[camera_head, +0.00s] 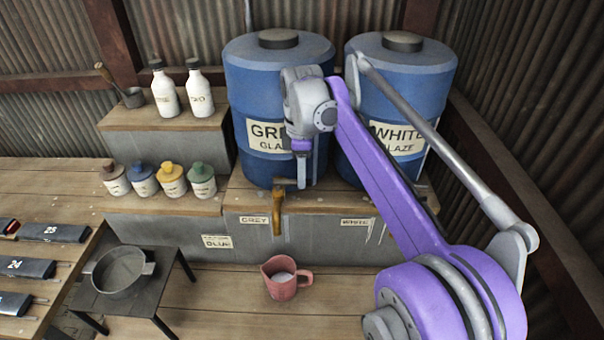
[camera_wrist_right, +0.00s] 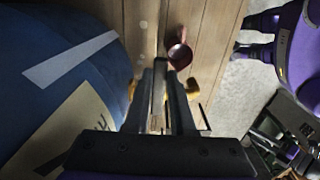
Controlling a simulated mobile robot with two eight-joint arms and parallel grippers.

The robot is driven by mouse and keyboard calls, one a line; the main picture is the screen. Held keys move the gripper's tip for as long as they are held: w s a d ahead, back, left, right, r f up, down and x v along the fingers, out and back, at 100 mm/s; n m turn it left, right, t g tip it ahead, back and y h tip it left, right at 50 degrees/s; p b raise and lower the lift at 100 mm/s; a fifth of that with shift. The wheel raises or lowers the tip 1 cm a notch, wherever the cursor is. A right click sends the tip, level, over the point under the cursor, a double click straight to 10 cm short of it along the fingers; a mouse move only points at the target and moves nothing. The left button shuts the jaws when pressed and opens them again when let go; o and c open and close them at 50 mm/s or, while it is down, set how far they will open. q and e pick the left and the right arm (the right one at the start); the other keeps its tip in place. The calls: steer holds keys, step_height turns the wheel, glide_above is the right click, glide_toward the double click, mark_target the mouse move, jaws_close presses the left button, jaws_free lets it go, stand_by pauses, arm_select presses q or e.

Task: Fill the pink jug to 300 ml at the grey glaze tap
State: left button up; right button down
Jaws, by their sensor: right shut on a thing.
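The pink jug (camera_head: 291,290) stands upright on the wooden boards below the grey glaze tap (camera_head: 278,212), with its handle to the right. Pale liquid shows inside it, but I cannot read its level in ml. No stream from the spout is clear to me. My right gripper (camera_head: 303,179) is at the top of the tap, in front of the grey glaze barrel (camera_head: 262,85), and is shut on the tap's handle. In the wrist view the right gripper's fingers (camera_wrist_right: 163,100) hide most of the tap, and the jug (camera_wrist_right: 178,52) shows beyond them. My left gripper is not in view.
The white glaze barrel (camera_head: 408,90) stands behind my right arm. Several small glaze bottles (camera_head: 172,182) and two white bottles (camera_head: 165,92) sit on the left steps. A dark pan (camera_head: 122,273) is on a low stand. Boards around the jug are clear.

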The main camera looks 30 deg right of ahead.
steer(key=shift+s, duration=0.1)
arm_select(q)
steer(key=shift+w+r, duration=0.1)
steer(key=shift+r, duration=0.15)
arm_select(e)
steer(key=m, duration=0.2)
steer(key=s+a+m, duration=0.1)
steer(key=shift+s+a+m, duration=0.15)
steer(key=shift+m, duration=0.25)
steer(key=c, duration=0.8)
jaws_free()
steer(key=shift+o, duration=0.2)
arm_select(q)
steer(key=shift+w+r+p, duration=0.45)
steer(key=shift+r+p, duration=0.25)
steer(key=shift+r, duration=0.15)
arm_select(e)
step_height(320, 180, up, 11)
steer(key=shift+f, duration=0.1)
